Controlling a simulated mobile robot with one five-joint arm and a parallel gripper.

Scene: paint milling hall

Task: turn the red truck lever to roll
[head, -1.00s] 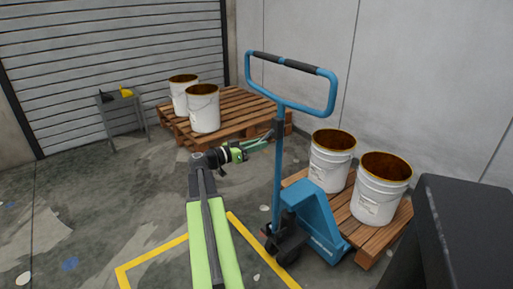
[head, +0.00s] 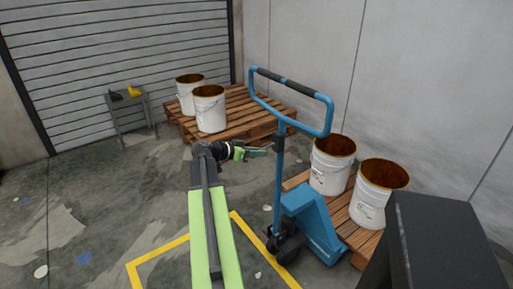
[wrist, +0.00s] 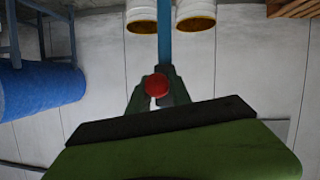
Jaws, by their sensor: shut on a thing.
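The blue pallet truck (head: 310,222) stands right of centre in the head view, with its upright shaft and looped handle (head: 292,88). The red lever's round knob (wrist: 156,84) shows in the wrist view in front of the blue shaft (wrist: 164,40). My gripper (head: 272,149) reaches the shaft from the left, below the handle loop. In the wrist view its dark green fingers (wrist: 157,94) are shut on the red knob, one on each side. The lever's arm is hidden behind the knob and fingers, so I cannot tell its setting.
Two white buckets (head: 331,166) stand on the truck's wooden pallet (head: 358,238). Another pallet (head: 245,104) with two buckets is at the back. A small grey table (head: 129,108) stands left by the shutter. Yellow floor lines (head: 160,256) lie in front; the left floor is clear.

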